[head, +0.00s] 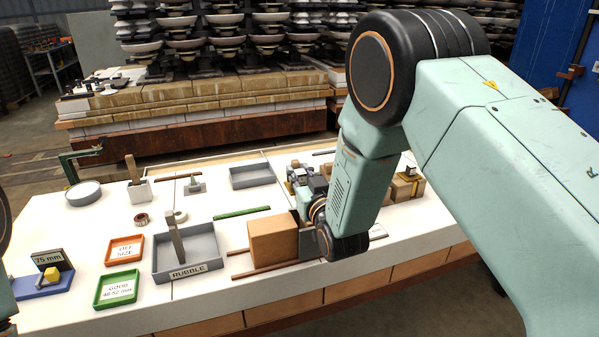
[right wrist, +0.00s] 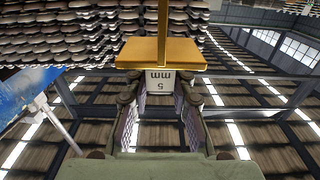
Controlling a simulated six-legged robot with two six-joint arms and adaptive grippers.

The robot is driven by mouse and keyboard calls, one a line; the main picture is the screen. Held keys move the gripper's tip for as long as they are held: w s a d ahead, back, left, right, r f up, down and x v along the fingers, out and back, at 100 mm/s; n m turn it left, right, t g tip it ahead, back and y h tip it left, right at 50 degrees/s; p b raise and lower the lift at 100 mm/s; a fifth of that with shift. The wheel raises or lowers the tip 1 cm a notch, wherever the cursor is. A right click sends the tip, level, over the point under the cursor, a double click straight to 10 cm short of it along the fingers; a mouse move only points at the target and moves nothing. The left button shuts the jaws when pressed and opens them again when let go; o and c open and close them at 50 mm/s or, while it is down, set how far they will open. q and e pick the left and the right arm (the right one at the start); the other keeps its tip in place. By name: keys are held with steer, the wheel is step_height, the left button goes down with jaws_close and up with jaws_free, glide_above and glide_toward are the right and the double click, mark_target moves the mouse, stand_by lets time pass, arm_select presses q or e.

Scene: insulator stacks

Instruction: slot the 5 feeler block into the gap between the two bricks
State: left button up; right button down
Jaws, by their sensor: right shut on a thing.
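My right gripper (head: 299,176) is raised above the back middle of the bench, right of the grey tray. In the right wrist view it (right wrist: 160,108) is shut on the feeler block (right wrist: 160,82), a pale block marked "5 mm" with a yellow plate and upright stem. One tan brick (head: 273,241) stands on two brown rails at the front of the bench, in front of and below the gripper. My right forearm covers the area just right of it, so a second brick and the gap cannot be made out. My left gripper is outside the head view.
A grey RUBBLE tray (head: 187,257) holds an upright grey piece. Green (head: 117,289) and orange (head: 125,250) trays lie left of it. A green bar (head: 241,213) lies behind the brick. A tan block with yellow parts (head: 407,188) stands right of my forearm. Insulator stacks rise behind.

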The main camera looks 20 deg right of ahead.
steer(key=shift+a+f+b, duration=0.2)
steer(key=shift+f+b, duration=0.2)
steer(key=shift+f, duration=0.35)
steer(key=shift+w+f, duration=0.1)
steer(key=shift+f, duration=0.15)
steer(key=shift+d, duration=0.1)
steer(key=shift+r, duration=0.1)
stand_by(0.6)
